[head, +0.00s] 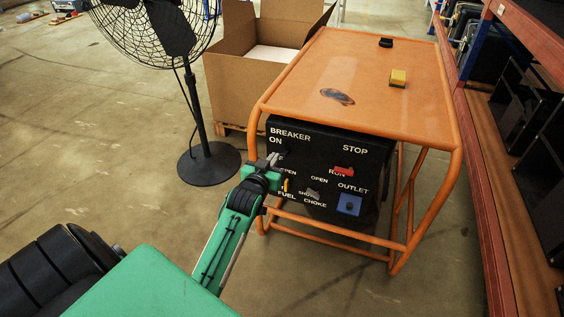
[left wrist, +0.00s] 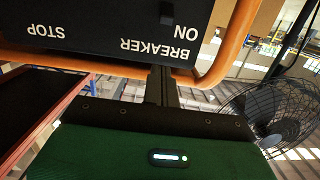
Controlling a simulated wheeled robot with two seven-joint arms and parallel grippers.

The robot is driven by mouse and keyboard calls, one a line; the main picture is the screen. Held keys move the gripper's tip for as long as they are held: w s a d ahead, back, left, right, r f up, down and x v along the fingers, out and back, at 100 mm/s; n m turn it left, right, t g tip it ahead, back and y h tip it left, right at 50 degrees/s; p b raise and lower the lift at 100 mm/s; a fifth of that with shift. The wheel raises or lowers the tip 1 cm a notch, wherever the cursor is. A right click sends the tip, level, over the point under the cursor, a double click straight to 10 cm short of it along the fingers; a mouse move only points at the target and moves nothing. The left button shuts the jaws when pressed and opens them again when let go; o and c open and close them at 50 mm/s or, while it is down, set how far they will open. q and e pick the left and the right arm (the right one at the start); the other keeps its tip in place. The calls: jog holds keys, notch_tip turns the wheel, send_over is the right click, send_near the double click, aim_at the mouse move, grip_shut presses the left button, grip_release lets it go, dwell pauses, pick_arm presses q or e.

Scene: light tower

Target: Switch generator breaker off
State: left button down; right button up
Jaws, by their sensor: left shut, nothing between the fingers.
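The generator has a black control panel (head: 320,185) inside an orange tube frame. The panel bears the words BREAKER, ON, STOP, RUN, OPEN, FUEL, CHOKE and OUTLET. My left gripper (head: 272,161) is shut and empty at the panel's left side, just below the word ON. It hides most of the breaker area, and I cannot tell whether it touches the panel. In the left wrist view the panel (left wrist: 100,18) is upside down, and my left gripper's dark fingers (left wrist: 161,86) lie together near the word BREAKER. A small dark part (left wrist: 166,12), perhaps the breaker switch, sits above ON. My right gripper is not in view.
A red switch (head: 343,171) and a blue outlet (head: 349,205) are on the panel's right. A yellow block (head: 398,78) lies on the orange top (head: 345,65). A fan (head: 208,165) and cardboard box (head: 245,75) stand behind left. Shelving (head: 475,140) is at right.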

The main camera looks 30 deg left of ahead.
aim_at(288, 135)
pick_arm(q)
jog(key=shift+a+r, duration=0.1)
jog(key=shift+r, duration=0.3)
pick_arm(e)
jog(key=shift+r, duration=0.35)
